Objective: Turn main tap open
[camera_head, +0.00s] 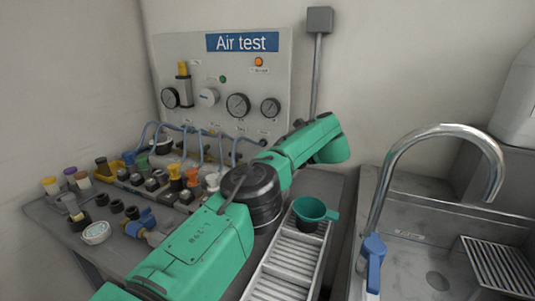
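Which fitting is the main tap is not labelled in this view. A blue lever (373,262) stands roughly upright at the base of the curved metal sink spout (435,130) on the right. Another blue-handled valve (143,224) lies low on the left bench, beside my green arm. That arm comes in from the lower left and reaches across the middle toward the test panel. Its far end is at the right of the panel, away from both blue handles. No gripper fingers show at its end. My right gripper is not in view.
The "Air test" panel (180,45) with several gauges stands at the back. Several coloured fittings and hoses crowd the left bench (50,215). A teal cup (313,208) sits on a slatted rack (285,272). The metal sink unit (420,190) has clear space around the spout.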

